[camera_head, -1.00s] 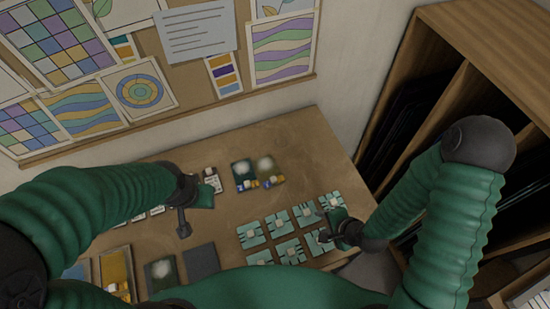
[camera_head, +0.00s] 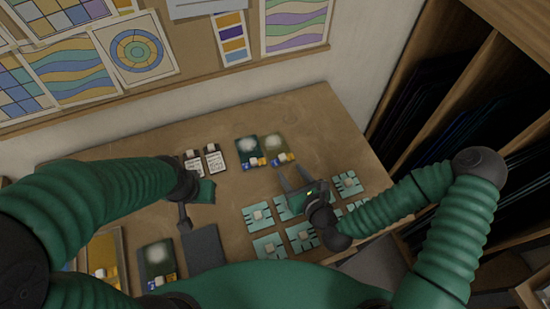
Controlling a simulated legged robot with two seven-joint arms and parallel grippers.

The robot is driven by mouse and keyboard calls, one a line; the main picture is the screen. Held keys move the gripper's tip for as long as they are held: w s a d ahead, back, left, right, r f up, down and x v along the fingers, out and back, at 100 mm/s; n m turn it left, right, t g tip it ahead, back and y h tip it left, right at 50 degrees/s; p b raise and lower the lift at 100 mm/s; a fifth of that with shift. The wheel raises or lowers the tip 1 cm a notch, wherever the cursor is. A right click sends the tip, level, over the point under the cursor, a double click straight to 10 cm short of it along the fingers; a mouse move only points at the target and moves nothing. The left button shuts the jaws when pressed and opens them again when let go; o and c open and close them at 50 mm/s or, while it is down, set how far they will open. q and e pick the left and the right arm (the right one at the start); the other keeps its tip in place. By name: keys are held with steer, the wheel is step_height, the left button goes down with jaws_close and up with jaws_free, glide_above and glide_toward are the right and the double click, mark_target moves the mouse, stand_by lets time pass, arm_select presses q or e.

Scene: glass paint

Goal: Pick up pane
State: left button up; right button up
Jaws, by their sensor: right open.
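Two flat panes lie side by side at the back of the table: a dark blue-green pane (camera_head: 246,147) and an olive pane (camera_head: 278,147). Each has a pale cloudy patch and small coloured tags along its lower edge. My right gripper (camera_head: 291,172) is open and empty, its two fingers pointing toward the back just below the olive pane, apart from it. A similar dark pane (camera_head: 157,260) lies at the front left. My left gripper (camera_head: 191,207) is at the left of the table beside a small green piece; its fingers are too unclear to read.
Several teal cards with pale knobs (camera_head: 258,215) lie in rows under and around my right gripper. A plain dark grey square (camera_head: 203,247) lies at the front. Two white labelled cards (camera_head: 215,160) lie left of the panes. A wooden rack (camera_head: 440,110) stands at right.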

mark_target(284, 159)
steer(key=shift+x, duration=1)
steer(key=shift+w+a+f, duration=0.1)
steer(key=shift+w+a, duration=0.05)
steer(key=shift+w, duration=0.1)
steer(key=w, duration=0.1)
steer(key=w+f+b, duration=0.2)
steer(key=w, duration=0.1)
steer(key=shift+d, duration=0.25)
steer(key=shift+w+a, duration=0.2)
steer(key=shift+a, duration=0.6)
steer(key=shift+c, duration=0.5)
steer(key=shift+s+a+r, duration=0.1)
steer(key=shift+s+a, duration=0.05)
steer(key=shift+a, duration=0.15)
steer(key=c, duration=0.4)
steer(key=shift+d, duration=0.35)
jaws_close()
steer(key=shift+d, duration=0.45)
arm_select(q)
steer(key=shift+d+f, duration=0.65)
steer(key=shift+f, duration=0.3)
arm_select(e)
steer(key=shift+a, duration=0.1)
